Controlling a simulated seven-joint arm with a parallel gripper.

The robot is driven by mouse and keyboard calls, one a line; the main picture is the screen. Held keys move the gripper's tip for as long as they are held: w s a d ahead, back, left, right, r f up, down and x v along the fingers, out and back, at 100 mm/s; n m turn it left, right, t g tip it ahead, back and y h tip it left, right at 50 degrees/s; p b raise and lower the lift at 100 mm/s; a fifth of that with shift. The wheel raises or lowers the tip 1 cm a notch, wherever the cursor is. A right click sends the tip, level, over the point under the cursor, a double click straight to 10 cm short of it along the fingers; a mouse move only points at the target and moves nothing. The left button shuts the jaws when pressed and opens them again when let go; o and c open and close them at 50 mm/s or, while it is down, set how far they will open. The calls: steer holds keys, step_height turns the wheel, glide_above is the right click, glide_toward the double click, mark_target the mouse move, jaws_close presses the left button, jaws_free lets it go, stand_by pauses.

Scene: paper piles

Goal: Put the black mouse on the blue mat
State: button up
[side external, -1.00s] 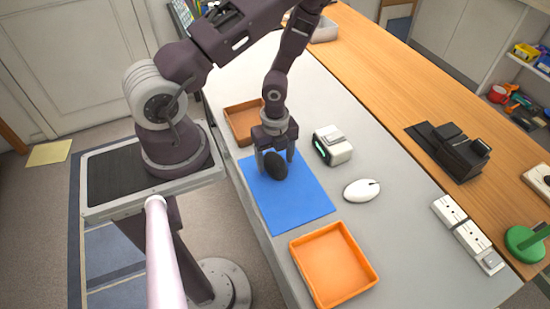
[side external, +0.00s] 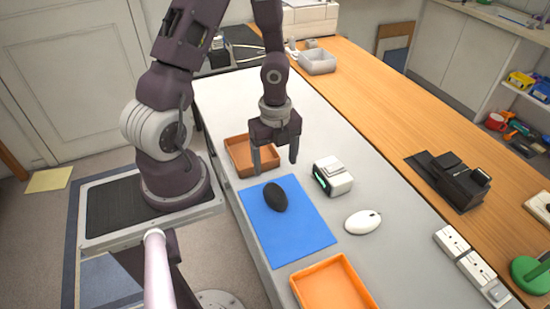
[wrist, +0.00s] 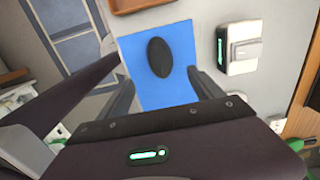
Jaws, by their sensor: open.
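The black mouse (side external: 276,197) lies on the blue mat (side external: 292,235), toward the mat's far part in the side external view. In the wrist view the black mouse (wrist: 160,57) rests on the blue mat (wrist: 185,92) with blue around it. My gripper (side external: 275,168) is open and empty. It hangs above and behind the mouse, apart from it. In the wrist view the fingers of my gripper (wrist: 165,88) are spread, with nothing between the tips.
A white mouse (side external: 363,222) lies right of the mat. A white boxy device (side external: 333,176) stands beside the mat. A brown tray (side external: 240,152) is behind it and an orange tray (side external: 335,285) in front.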

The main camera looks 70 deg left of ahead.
step_height(320, 180, up, 14)
steer(key=n+t+y, duration=0.2)
steer(key=n+y, duration=0.1)
steer(key=n, duration=0.5)
steer(key=s+d+r+n+t+h, duration=0.3)
steer(key=s+d+r+n, duration=0.5)
steer(key=d+r+n, duration=0.2)
steer(key=shift+s+d+r+t, duration=0.2)
steer(key=shift+d+r+t, duration=0.15)
steer(key=shift+r, duration=0.55)
